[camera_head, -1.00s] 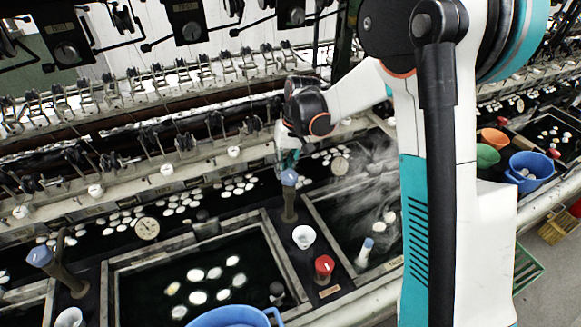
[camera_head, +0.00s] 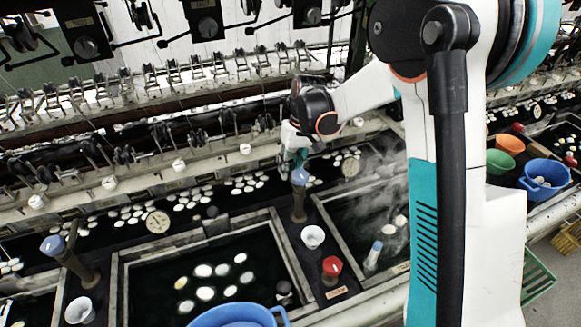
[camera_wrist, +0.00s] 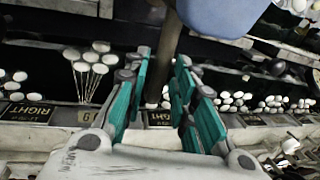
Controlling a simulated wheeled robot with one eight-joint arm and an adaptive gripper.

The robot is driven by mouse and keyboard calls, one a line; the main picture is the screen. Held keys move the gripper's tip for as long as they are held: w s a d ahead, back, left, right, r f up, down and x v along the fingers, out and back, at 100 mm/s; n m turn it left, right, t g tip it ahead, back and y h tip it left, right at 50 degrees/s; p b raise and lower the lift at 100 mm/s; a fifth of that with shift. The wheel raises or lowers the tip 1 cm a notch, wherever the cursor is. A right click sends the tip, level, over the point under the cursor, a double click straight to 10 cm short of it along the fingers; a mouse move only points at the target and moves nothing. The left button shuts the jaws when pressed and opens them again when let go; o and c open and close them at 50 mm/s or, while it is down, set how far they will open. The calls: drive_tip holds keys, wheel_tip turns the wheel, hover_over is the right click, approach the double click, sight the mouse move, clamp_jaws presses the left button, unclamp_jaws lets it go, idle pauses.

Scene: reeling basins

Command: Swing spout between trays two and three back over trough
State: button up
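A spout (camera_head: 299,208), a brown upright pipe with a blue-grey end, stands on the dark divider between two square basins in the head view. In the wrist view, its pipe (camera_wrist: 157,60) runs up between my finger lines, and its blue-grey end (camera_wrist: 222,15) fills the top. My gripper (camera_head: 294,160) is just behind the spout's top in the head view. In the wrist view, my gripper (camera_wrist: 158,85) has its teal fingers spread apart with a gap on each side of the pipe. I cannot tell whether either finger touches it. The long trough (camera_head: 110,235) holds white cocoons behind the basins.
Another blue-ended spout (camera_head: 68,262) leans on the left divider. A white cup (camera_head: 312,237) and a red-capped container (camera_head: 331,268) stand near the central spout. A blue tub (camera_head: 235,316) is at the front. Reeling machinery lines the back.

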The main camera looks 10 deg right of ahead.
idle(0.3)
wheel_tip(320, 180, up, 7)
drive_tip(key=d, duration=0.1)
drive_tip(key=shift+w+d+r, duration=0.15)
drive_tip(key=shift+d, duration=0.1)
idle(0.4)
drive_tip(key=s+d+r+m+t+h, duration=0.1)
drive_tip(key=s+d+r+t, duration=0.3)
drive_tip(key=s+r, duration=0.8)
drive_tip(key=s+d+f+t, duration=0.1)
drive_tip(key=s, duration=0.6)
drive_tip(key=s+d+f+m+t+h, duration=0.1)
drive_tip(key=s+d+f+t, duration=0.1)
drive_tip(key=s, duration=0.6)
